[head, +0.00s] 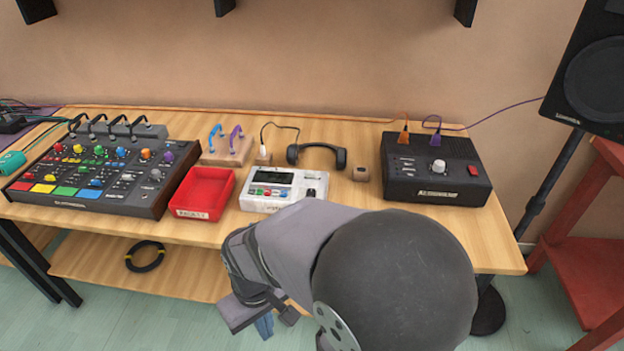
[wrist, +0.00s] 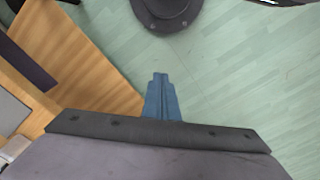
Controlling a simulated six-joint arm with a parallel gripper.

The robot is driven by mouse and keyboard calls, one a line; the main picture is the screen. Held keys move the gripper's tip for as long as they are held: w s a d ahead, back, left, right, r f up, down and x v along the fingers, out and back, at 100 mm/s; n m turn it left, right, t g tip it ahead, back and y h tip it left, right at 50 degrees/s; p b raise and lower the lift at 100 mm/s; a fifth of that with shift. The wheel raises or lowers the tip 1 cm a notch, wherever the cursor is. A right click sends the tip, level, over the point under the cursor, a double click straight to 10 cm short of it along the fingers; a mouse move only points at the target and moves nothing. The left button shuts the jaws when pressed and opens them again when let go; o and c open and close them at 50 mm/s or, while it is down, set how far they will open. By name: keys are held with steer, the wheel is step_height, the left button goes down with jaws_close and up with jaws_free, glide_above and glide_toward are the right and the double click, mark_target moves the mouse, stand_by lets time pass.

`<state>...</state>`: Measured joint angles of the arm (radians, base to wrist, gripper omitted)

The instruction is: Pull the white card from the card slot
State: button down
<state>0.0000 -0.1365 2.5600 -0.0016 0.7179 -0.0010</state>
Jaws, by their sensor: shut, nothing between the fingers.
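I cannot make out the white card or its slot in either view. A white device with a dark screen (head: 283,189) sits at the front middle of the table; my arm covers part of its front edge. My gripper (head: 264,326) is in front of the table and below its top, pointing down, well apart from the device. In the wrist view its blue fingers (wrist: 160,76) are together and empty above the green floor.
A red tray (head: 203,192) stands left of the device, beside a large mixer (head: 100,165). Headphones (head: 318,153), a small wooden block (head: 361,173) and a black box (head: 434,169) stand behind and right. The wrist view shows a round black base (wrist: 166,13) on the floor.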

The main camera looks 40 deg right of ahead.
steer(key=c, duration=1.9)
jaws_free()
steer(key=shift+w+r, duration=0.1)
steer(key=shift+o, duration=0.4)
steer(key=shift+w+d+r+m, duration=0.1)
steer(key=shift+w+r+m, duration=0.15)
steer(key=shift+w+m, duration=0.05)
step_height(320, 180, up, 12)
steer(key=m+t+y+p, duration=0.3)
steer(key=m+p, duration=1)
steer(key=m, duration=0.9)
glide_above(312, 173)
steer(key=s+a, duration=0.4)
steer(key=a, duration=0.4)
steer(key=shift+w+r, duration=0.1)
steer(key=shift+w, duration=0.1)
steer(key=d+m+t+p, duration=0.1)
steer(key=d+m+p, duration=0.2)
steer(key=d+m, duration=0.55)
steer(key=shift+n, duration=0.95)
steer(key=shift+w+f+p, duration=0.4)
steer(key=shift+w+f, duration=0.1)
steer(key=shift+f, duration=0.45)
steer(key=shift+w+f+p, duration=0.45)
steer(key=shift+w+f, duration=0.1)
steer(key=shift+f, duration=0.45)
steer(key=shift+w+f+p, duration=0.4)
steer(key=shift+w+f, duration=0.1)
steer(key=shift+f, duration=0.45)
